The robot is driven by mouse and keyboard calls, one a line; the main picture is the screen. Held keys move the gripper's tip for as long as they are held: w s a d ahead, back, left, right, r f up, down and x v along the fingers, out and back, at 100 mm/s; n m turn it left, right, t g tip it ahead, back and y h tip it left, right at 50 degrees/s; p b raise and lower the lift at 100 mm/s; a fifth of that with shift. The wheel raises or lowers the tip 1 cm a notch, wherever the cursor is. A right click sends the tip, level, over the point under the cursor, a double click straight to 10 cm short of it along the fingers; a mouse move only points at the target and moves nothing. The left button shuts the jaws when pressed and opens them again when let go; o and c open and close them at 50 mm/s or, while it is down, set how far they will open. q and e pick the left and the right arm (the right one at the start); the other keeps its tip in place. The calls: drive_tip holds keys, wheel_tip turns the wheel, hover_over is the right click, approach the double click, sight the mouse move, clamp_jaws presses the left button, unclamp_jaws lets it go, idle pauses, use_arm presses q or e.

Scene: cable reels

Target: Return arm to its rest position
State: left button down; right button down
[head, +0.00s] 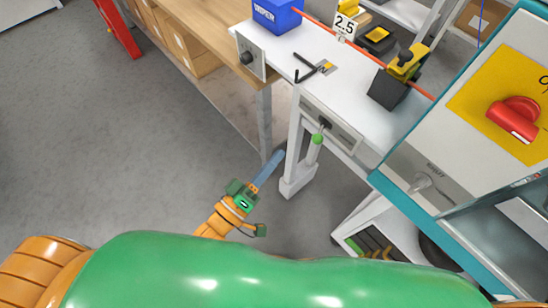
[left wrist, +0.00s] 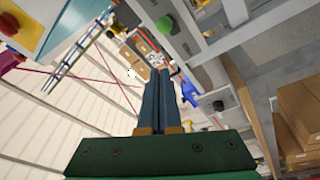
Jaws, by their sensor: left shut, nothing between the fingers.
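My left gripper (head: 268,170) hangs low in the head view, in front of the legs of the white workbench (head: 298,150). Its blue fingers are together with nothing between them. In the left wrist view the two closed fingers (left wrist: 160,75) point up the picture towards shelving and the hall wall. My left arm's orange and green links run up from the bottom of the head view. The large green part across the bottom is mine. My right gripper is not in either view.
A teal-edged cabinet with a red switch (head: 514,119) stands at right. Grey floor (head: 110,150) at left is clear.

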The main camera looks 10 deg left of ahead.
use_arm(q)
drive_tip(key=shift+d, duration=0.1)
drive_tip(key=s+a+f+m+g+y, duration=0.1)
drive_tip(key=a+f+g+y, duration=0.2)
drive_tip(key=f, duration=0.7)
drive_tip(key=s+a+f+m+g+y, duration=0.1)
drive_tip(key=a+f+m+g+y, duration=0.2)
drive_tip(key=f, duration=0.6)
drive_tip(key=s+a+f+m+g+y, duration=0.1)
drive_tip(key=s+a+f+g, duration=0.3)
drive_tip(key=s+f, duration=0.4)
drive_tip(key=s+a+f+m+g+y, duration=0.2)
drive_tip(key=s+a+f+g, duration=0.3)
drive_tip(key=s+f, duration=0.4)
drive_tip(key=s+y, duration=0.1)
drive_tip(key=s, duration=0.5)
drive_tip(key=shift+s+g+y, duration=0.2)
drive_tip(key=shift+g+y, duration=0.2)
drive_tip(key=shift+a, duration=0.1)
